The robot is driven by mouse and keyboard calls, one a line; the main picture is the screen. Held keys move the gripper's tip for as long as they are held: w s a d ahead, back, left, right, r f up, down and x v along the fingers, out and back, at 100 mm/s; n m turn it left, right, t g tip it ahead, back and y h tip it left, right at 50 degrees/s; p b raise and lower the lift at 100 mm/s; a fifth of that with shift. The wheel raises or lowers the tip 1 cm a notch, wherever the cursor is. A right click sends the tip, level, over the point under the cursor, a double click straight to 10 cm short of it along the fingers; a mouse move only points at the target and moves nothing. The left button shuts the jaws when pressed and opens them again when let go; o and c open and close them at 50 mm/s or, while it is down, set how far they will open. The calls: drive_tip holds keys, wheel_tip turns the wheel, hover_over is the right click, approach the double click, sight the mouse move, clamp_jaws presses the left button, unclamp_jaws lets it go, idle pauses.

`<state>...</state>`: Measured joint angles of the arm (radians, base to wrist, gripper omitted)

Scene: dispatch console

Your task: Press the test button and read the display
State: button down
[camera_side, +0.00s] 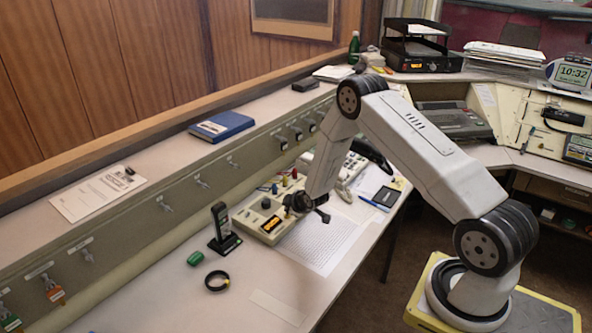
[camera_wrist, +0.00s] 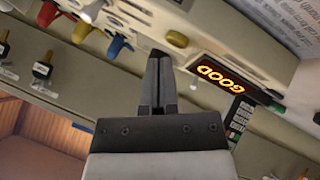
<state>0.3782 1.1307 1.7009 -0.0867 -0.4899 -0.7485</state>
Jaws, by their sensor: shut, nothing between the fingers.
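A cream tester box (camera_side: 246,217) sits on the bench at the middle of the side view, with a round dark dial and coloured posts. Its display (camera_side: 271,223) glows orange but is too small to read there. In the wrist view the display (camera_wrist: 213,75) is lit and reads "GOOD" in orange, upside down. My gripper (camera_side: 296,204) is at the box's right end, close to it. In the wrist view my gripper (camera_wrist: 158,58) is shut and empty, its tips near the box's edge beside the display.
A black handset on a stand (camera_side: 222,231) stands left of the box. A green object (camera_side: 195,258) and a black ring (camera_side: 216,281) lie in front. A printed sheet (camera_side: 322,242) lies to the right. The bench's left stretch is mostly clear.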

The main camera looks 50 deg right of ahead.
sight(288, 219)
drive_tip(key=shift+r, duration=0.1)
idle(0.3)
drive_tip(key=shift+r, duration=2.4)
drive_tip(key=s+a+r+m+g+y, duration=0.2)
drive_tip(key=s+a+r+m+g, duration=0.1)
drive_tip(key=s+a+r, duration=0.65)
drive_tip(key=s+a+r+m+g, duration=0.1)
drive_tip(key=s+a+r, duration=0.2)
drive_tip(key=s+a, duration=0.2)
drive_tip(key=s+a+r+m+g, duration=0.1)
drive_tip(key=s+a+r+g, duration=0.1)
drive_tip(key=s+a, duration=0.3)
drive_tip(key=s+r, duration=0.1)
drive_tip(key=s, duration=0.3)
drive_tip(key=shift+s+a+y, duration=0.2)
drive_tip(key=shift+s+y, duration=0.05)
drive_tip(key=shift+y, duration=0.15)
